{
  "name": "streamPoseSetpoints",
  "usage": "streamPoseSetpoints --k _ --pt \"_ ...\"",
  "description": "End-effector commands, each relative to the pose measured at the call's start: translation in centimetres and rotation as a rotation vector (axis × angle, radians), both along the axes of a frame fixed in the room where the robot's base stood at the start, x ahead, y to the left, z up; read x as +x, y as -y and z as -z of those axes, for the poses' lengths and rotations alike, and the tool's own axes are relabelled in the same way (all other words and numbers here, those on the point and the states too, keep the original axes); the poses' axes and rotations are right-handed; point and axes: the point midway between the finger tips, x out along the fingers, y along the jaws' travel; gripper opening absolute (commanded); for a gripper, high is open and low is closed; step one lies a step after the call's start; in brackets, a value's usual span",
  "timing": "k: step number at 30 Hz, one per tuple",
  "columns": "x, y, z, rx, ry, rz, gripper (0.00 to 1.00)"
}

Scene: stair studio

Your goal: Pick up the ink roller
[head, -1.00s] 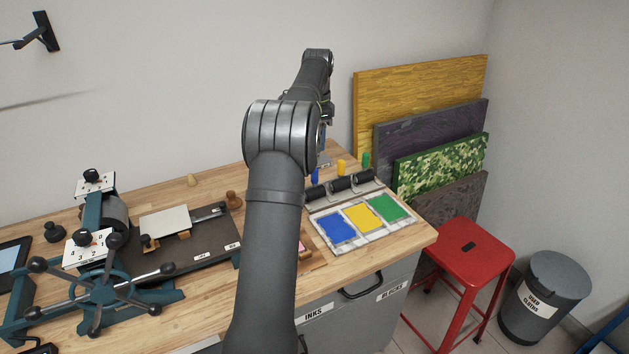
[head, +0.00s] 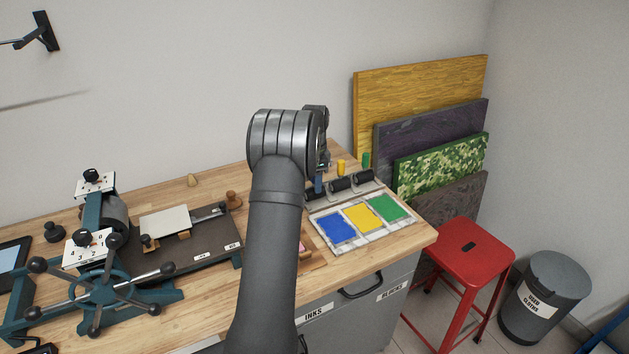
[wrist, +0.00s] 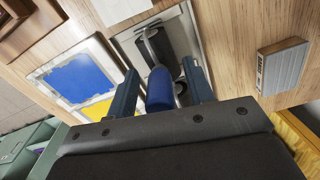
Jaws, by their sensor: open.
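Several ink rollers with dark cylinders lie in a row behind the ink slabs in the head view. Two of them show clearly, the middle roller (head: 341,184) and the right roller (head: 364,177), with yellow and green handles. The left, blue-handled roller (wrist: 160,88) shows in the wrist view, its handle between my fingers and its dark cylinder beyond. My gripper (wrist: 163,90) is open, with one finger on each side of the blue handle. I cannot tell whether either finger touches it. In the head view my arm hides most of this roller.
Blue, yellow and green ink slabs (head: 363,217) lie on a pale tray in front of the rollers. A printing press (head: 110,285) fills the bench's left side. A grey block (wrist: 283,66) lies near the gripper. A red stool (head: 468,250) stands off the bench's right end.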

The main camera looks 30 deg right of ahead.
Motion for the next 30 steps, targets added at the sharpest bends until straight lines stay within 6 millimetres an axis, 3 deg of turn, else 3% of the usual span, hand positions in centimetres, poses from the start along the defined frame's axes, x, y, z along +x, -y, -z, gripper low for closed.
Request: streamPoseSetpoints --k 8,15,16,25,30 --pt "0.0 0.0 0.4 -0.001 0.001 0.0 0.48" --pt "0.0 0.0 0.4 -0.001 0.001 0.0 0.03" --pt "0.0 0.0 0.4 -0.001 0.001 0.0 0.0" --pt "0.0 0.0 0.2 -0.001 0.002 0.0 0.0" --pt "0.1 0.1 -1.1 -0.003 0.004 0.0 0.0"
